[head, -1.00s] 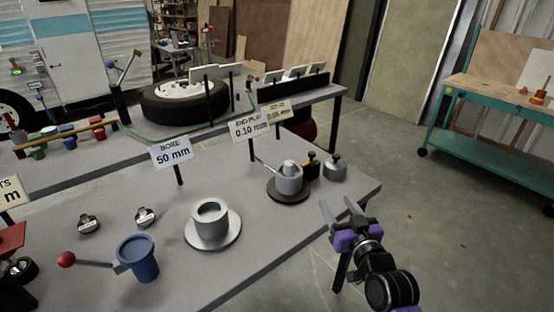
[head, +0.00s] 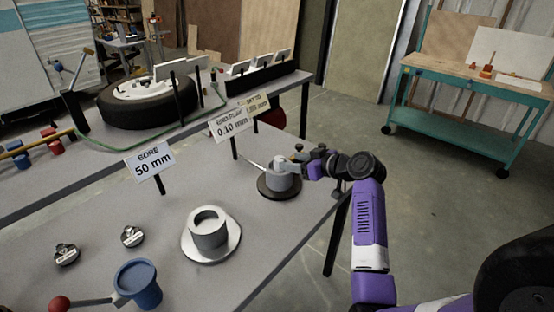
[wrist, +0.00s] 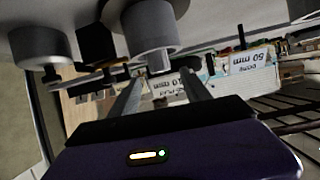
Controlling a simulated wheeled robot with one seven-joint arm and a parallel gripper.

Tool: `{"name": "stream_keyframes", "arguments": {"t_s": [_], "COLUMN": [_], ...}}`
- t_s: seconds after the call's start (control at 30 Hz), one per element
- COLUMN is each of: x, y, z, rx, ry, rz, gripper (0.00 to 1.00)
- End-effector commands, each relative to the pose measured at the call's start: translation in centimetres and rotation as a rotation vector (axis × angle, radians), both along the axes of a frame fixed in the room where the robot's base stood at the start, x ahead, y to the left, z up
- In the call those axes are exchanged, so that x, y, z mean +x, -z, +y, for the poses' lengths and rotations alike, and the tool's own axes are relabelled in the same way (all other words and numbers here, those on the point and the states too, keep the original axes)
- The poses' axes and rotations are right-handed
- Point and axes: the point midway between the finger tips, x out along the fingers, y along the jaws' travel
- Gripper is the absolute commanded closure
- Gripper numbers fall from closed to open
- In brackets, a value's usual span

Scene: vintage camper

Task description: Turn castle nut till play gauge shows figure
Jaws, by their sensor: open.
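The grey hub (head: 280,181) stands on a dark round base (head: 265,193) near the right end of the bench. My gripper (head: 287,163) reaches in from the right at the hub's top and covers part of it. In the wrist view, which looks upside down, the hub (wrist: 150,28) hangs at the top with a narrow stub (wrist: 160,62) pointing down. My gripper's open fingers (wrist: 160,92) lie on either side of the stub's line, with nothing clearly between them. The castle nut's slots cannot be made out. A sign reading END PLAY 0.10 mm (head: 232,124) stands behind the hub.
A second sign (head: 256,105), partly hidden, stands behind the first. A grey flanged cylinder (head: 209,236), a BORE 50 mm sign (head: 153,164) and a blue cup (head: 138,284) are to the left. A grey knob-like piece (wrist: 40,48) sits beside the hub in the wrist view.

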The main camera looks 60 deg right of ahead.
Motion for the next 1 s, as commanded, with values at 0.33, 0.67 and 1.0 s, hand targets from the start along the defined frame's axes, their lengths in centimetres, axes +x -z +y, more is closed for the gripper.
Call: {"name": "stream_keyframes", "arguments": {"t_s": [0.33,0.67,1.0], "x": [4.6,6.2,6.2], "y": [1.9,2.7,2.7], "z": [-1.3,-1.9,-1.8], "rx": [0.002,0.000,0.000], "ry": [0.001,0.004,0.004], "rz": [0.000,-0.001,-0.001], "gripper": [0.44,0.44,0.78]}}
